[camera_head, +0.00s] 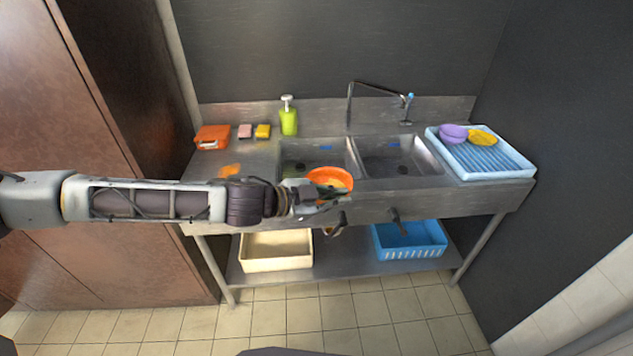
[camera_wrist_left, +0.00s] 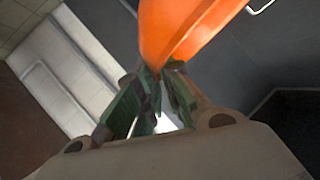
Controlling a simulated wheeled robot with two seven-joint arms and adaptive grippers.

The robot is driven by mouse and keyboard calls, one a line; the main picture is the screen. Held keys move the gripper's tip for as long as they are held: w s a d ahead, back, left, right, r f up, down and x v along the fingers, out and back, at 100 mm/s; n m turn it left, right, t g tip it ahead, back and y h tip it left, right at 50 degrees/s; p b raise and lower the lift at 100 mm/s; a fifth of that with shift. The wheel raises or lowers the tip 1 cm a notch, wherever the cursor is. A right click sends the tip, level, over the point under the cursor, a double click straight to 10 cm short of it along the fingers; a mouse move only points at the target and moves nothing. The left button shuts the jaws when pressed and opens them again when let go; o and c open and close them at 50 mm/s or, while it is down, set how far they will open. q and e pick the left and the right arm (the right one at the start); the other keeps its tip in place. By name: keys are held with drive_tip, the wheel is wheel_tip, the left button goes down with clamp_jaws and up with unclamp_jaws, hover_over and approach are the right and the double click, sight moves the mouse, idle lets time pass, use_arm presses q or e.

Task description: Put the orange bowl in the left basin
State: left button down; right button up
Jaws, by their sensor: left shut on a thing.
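The orange bowl (camera_head: 327,176) is in my left gripper (camera_head: 335,193), over the front edge of the sink counter. The left gripper is shut on the bowl's rim. The left wrist view shows the bowl (camera_wrist_left: 183,32) close up, pinched between the fingertips (camera_wrist_left: 166,75). In the head view the left basin (camera_head: 308,156) lies just behind the bowl, with its front right part hidden by the bowl and gripper. I cannot tell the bowl's exact height above the counter. My right gripper does not show.
The right basin (camera_head: 402,158) is beside the left one, with a faucet (camera_head: 378,88) behind. A blue rack (camera_head: 497,160) holds a purple bowl (camera_head: 453,133) and a yellow bowl (camera_head: 482,138). A green bottle (camera_head: 288,120), sponges and an orange box (camera_head: 212,137) stand at the back left.

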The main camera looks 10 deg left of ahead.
use_arm(q)
drive_tip(key=shift+d+r, duration=0.1)
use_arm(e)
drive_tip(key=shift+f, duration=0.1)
use_arm(q)
drive_tip(key=shift+s+d+r+m+g+h, duration=0.1)
drive_tip(key=shift+s+d+m+g+h, duration=0.15)
drive_tip(key=shift+m, duration=0.25)
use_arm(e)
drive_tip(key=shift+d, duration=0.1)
use_arm(q)
drive_tip(key=shift+s+d+g, duration=0.1)
drive_tip(key=shift+g, duration=0.15)
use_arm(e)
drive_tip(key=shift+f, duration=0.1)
use_arm(q)
drive_tip(key=shift+s+d+m+g+h+b, duration=0.3)
drive_tip(key=shift+s+m+g, duration=0.2)
drive_tip(key=shift+m+g, duration=0.2)
drive_tip(key=shift+s+d+m+g+h+b, duration=0.15)
drive_tip(key=shift+s+d+m+g+h, duration=0.3)
drive_tip(key=shift+m+g, duration=0.2)
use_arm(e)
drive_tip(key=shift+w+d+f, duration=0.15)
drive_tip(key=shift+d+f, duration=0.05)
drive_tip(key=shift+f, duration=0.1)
use_arm(q)
drive_tip(key=shift+s, duration=0.15)
